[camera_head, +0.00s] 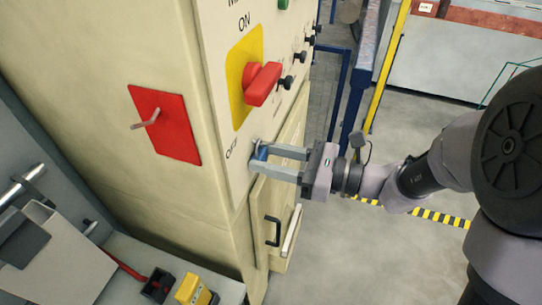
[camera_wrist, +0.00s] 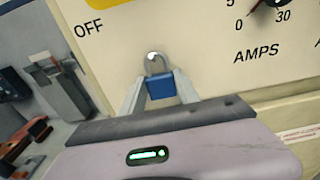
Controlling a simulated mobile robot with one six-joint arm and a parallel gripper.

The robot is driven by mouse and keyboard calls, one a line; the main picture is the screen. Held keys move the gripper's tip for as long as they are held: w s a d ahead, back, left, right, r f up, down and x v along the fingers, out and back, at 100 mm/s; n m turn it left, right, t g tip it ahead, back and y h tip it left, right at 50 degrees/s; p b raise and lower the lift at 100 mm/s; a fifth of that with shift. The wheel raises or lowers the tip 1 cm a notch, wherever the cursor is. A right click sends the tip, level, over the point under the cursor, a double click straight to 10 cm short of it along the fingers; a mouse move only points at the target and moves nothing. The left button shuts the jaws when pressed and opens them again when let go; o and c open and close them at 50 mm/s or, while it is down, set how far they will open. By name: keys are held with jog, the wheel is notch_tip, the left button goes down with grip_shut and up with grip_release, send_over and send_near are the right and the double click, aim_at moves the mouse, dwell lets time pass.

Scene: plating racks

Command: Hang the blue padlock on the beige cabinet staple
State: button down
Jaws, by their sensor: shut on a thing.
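The blue padlock (camera_head: 261,152) is between the two fingers of my gripper (camera_head: 259,157), at the beige cabinet's front face (camera_head: 238,182) just below the OFF lettering. In the wrist view my gripper (camera_wrist: 160,90) is shut on the padlock's blue body (camera_wrist: 161,87), with the grey shackle up. A small bright metal end, apparently the staple (camera_wrist: 152,56), shows at the top inside the shackle loop. I cannot tell whether the shackle is around it or only in front of it. In the head view the staple is not clearly visible.
A red rotary switch on a yellow plate (camera_head: 263,84) sticks out just above my gripper. A red plate with a metal pin (camera_head: 170,128) is on the cabinet's side. A black door handle (camera_head: 273,232) is below. Open floor (camera_head: 340,245) lies to the right.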

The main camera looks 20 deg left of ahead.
dwell(0.3)
jog(key=c, duration=0.8)
grip_release()
jog(key=shift+d, duration=0.15)
